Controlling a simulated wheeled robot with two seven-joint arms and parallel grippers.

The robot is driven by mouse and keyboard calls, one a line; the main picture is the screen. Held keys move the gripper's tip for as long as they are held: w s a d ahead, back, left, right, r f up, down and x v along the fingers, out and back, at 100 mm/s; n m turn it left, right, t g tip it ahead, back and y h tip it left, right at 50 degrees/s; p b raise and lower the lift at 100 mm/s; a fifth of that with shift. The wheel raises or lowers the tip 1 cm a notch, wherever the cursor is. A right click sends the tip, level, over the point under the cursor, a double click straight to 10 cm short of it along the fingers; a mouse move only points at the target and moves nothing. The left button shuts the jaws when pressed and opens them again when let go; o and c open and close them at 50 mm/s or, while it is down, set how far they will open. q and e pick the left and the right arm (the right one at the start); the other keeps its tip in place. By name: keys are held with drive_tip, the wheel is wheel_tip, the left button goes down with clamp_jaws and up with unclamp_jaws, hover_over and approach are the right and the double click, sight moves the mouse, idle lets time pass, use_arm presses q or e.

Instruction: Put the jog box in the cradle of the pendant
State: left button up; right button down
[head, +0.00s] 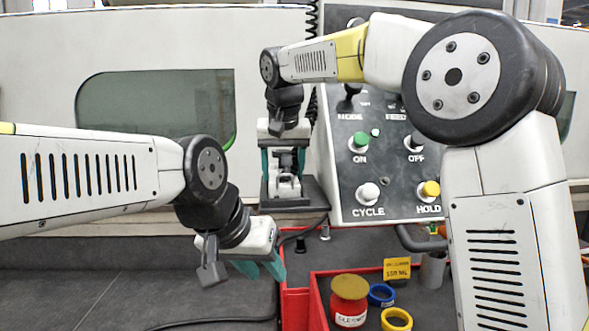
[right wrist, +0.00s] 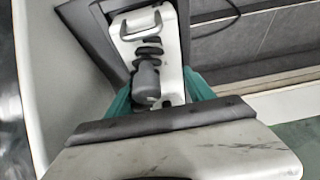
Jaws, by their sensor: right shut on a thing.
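The jog box (head: 286,186) is a pale box with a grey knob and a wire handle at its end. My right gripper (head: 284,172) is shut on it, with a teal finger on each side. The right wrist view also shows the jog box (right wrist: 150,55) between the fingers. The dark cradle (head: 312,194) is beside the pendant (head: 385,170), behind and around the jog box. I cannot tell whether the box is seated in it. My left gripper (head: 268,275) is empty, lower and in front, its fingers apart and pointing down.
A red tray (head: 293,305) below holds a red jar (head: 349,300), a blue ring (head: 382,294), a yellow ring (head: 396,320) and a yellow block (head: 397,269). A dark cable (head: 215,321) runs along the grey bench. The bench at the left is mostly clear.

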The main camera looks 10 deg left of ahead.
drive_tip(key=shift+c, duration=1.4)
unclamp_jaws()
drive_tip(key=shift+r, duration=0.1)
drive_tip(key=shift+v, duration=3.85)
